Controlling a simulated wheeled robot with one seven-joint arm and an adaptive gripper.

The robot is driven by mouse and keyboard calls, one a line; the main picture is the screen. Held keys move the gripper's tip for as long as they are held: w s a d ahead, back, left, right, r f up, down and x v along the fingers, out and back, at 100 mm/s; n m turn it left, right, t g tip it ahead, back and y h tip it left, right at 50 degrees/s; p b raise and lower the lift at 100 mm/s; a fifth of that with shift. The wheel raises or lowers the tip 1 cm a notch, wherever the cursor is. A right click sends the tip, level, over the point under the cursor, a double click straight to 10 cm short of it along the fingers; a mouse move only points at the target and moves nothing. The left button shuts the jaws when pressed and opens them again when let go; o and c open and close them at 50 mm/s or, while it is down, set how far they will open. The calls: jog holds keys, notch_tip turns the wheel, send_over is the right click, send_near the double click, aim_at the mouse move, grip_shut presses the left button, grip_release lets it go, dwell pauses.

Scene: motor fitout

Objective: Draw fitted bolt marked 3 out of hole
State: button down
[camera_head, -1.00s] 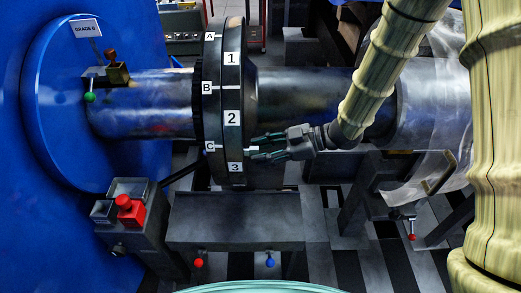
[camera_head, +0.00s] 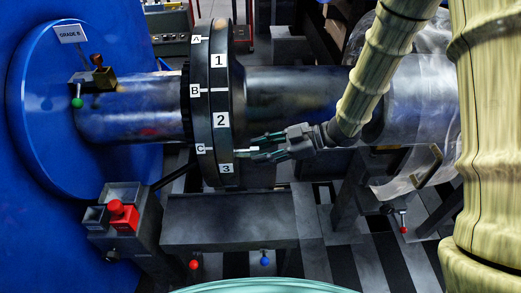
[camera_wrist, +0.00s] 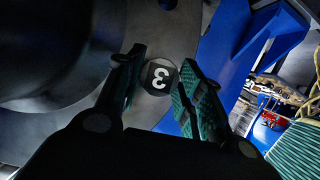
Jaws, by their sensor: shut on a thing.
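In the head view a pale length of the bolt (camera_head: 243,153) spans from the flange face to my fingers. My gripper (camera_head: 262,147) reaches in from the right, its green-padded fingers on either side of the bolt and shut on it. The wrist view also shows my gripper (camera_wrist: 156,82). The dark coupling flange (camera_head: 222,60) carries labels 1, 2, 3 and A, B, C on its rim. How deep the bolt sits is hidden.
A metal shaft (camera_head: 295,88) runs right from the flange behind my gripper. A grey bench (camera_head: 230,222) with red and blue knobs lies below. A control box with a red button (camera_head: 122,213) stands at lower left. A blue disc (camera_head: 45,130) with a GRADE B tag fills the left.

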jog(key=shift+d+r, duration=0.1)
jog(key=shift+d, duration=0.15)
jog(key=shift+d, duration=0.4)
jog(key=shift+d+p, duration=0.35)
jog(key=shift+d, duration=0.3)
jog(key=shift+d, duration=0.35)
jog(key=shift+d+p, duration=0.3)
jog(key=shift+d, duration=0.35)
jog(key=shift+d, duration=0.35)
jog(key=shift+d+p, duration=0.3)
jog(key=shift+d, duration=0.35)
jog(key=shift+d, duration=0.4)
jog(key=shift+d+p, duration=0.3)
jog(key=shift+d, duration=0.35)
